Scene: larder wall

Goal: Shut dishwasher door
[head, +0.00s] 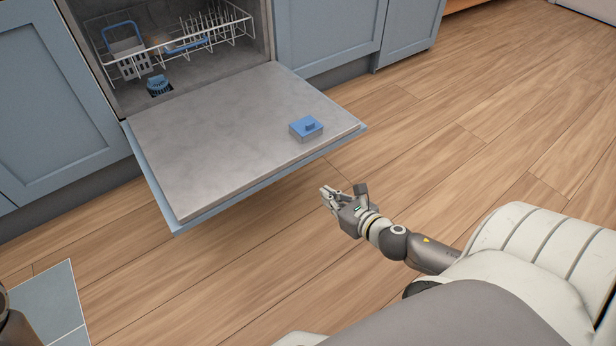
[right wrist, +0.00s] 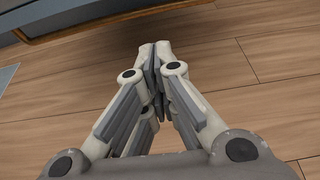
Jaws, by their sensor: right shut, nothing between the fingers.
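The dishwasher door (head: 225,137) is folded down wide open, its grey inner face up, with a blue outer edge. The dishwasher's cavity (head: 165,50) stands open behind it. My right gripper (head: 341,192) is just in front of the door's front edge, near its right corner, apart from it in the picture. In the right wrist view my right gripper (right wrist: 157,60) is shut and empty, with wood floor around its tips. A door edge (right wrist: 80,20) shows at the top left of that view. My left gripper is not seen.
A white wire rack (head: 178,48) with a blue-handled basket sits inside the dishwasher. A blue dispenser lid (head: 306,127) is on the door's inner face. Blue cabinets (head: 325,35) flank the dishwasher. The wood floor (head: 480,120) to the right is clear.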

